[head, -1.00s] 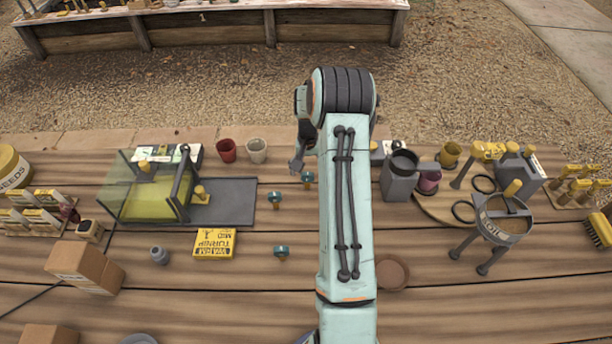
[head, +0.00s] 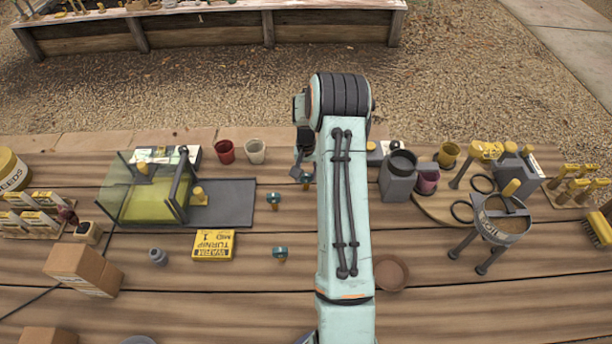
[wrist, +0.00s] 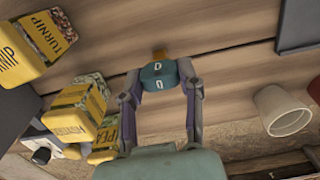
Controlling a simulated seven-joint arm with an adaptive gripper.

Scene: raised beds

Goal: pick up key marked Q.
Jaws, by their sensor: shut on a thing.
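In the wrist view a small key with a teal block head (wrist: 158,75) and a yellowish stem sits between the fingers of my gripper (wrist: 160,82). Its head carries two marks: one looks like a D, the other like an n or an upside-down U. I cannot read a Q on it. My gripper is shut on this head. In the head view my gripper (head: 302,168) is partly hidden by my arm, with the teal key (head: 306,178) at its tip. Two similar teal-topped keys, one farther back (head: 274,198) and one nearer (head: 280,252), stand to its left; their marks are too small to read.
A glass-sided box (head: 125,190) and dark tray (head: 235,203) lie left. A yellow turnip packet (head: 213,245) lies nearer. A red cup (head: 225,152) and pale cup (head: 255,152) stand behind.

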